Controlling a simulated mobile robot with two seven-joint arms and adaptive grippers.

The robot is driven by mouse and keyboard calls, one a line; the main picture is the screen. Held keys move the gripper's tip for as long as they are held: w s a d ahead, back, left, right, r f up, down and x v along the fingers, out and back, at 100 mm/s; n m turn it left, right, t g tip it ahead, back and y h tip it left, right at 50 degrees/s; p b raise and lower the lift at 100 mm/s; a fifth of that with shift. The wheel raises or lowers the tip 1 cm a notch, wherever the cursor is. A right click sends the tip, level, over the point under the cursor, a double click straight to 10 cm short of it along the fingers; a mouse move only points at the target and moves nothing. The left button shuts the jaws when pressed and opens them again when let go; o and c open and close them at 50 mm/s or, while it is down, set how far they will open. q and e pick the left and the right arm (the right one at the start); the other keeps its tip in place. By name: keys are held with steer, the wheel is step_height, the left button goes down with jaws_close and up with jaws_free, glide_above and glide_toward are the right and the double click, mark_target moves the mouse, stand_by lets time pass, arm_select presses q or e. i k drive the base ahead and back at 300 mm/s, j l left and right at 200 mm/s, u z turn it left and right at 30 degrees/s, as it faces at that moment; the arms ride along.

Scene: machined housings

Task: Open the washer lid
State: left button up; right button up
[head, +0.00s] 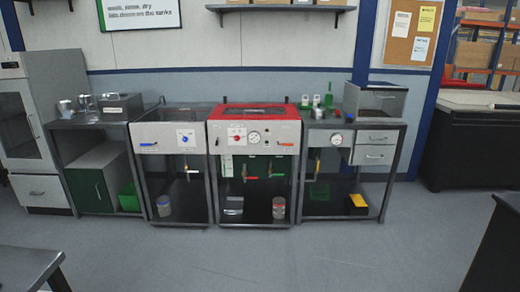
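A washer-like unit (255,137) with a light grey front stands in the middle of the row against the far wall. Its red lid (256,112) has a dark window and lies flat, looking shut. An orange handle (286,145), a red knob and a round gauge (254,137) are on its front panel. I cannot read a label naming the washer. Neither of my grippers is in view.
A tank (168,137) with a blue knob stands left of the red-lidded unit. A bench (362,126) with drawers stands right. The grey floor (250,255) in front is clear. Dark surfaces (28,262) (508,200) edge into both lower corners.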

mark_target(292, 115)
steer(key=i+l+u, duration=0.2)
steer(key=i, duration=1.1)
steer(key=j, duration=0.1)
